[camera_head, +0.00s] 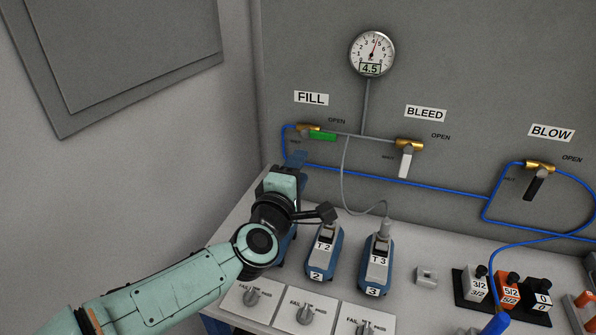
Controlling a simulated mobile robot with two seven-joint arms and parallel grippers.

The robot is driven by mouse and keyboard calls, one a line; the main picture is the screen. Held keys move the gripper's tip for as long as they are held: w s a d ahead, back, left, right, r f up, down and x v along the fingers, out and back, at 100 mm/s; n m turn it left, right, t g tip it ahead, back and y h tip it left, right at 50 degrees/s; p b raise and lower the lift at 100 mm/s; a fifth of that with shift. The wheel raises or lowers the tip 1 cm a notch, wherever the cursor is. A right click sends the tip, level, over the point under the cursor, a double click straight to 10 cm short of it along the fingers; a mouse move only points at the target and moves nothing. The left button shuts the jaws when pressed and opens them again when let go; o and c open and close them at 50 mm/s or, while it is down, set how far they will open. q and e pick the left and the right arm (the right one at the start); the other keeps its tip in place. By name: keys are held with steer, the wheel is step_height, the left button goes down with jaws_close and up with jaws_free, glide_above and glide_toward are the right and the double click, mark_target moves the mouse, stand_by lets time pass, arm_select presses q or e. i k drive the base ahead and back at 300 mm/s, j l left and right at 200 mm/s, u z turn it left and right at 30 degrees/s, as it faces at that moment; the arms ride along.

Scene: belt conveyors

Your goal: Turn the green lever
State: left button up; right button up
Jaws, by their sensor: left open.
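The green lever (322,135) is on the brass FILL valve (304,127) on the grey back panel. It points right, nearly level along the pipe, below the OPEN mark. My left gripper (296,157) is open, just below the valve and a little left of the lever. It appears apart from the lever, though its depth to the panel is hard to judge. My left arm hides part of the bench and of a blue device behind it. My right gripper is not in view.
A gauge (372,51) shows 4.5. The BLEED valve's white lever (406,164) and the BLOW valve's black lever (536,185) hang down. Blue tubing (400,181) crosses the panel. Blue testers T2 (324,252) and T3 (377,263) stand on the bench, with knob plates in front.

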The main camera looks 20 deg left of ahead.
mark_target(305, 132)
steer(key=k, duration=1)
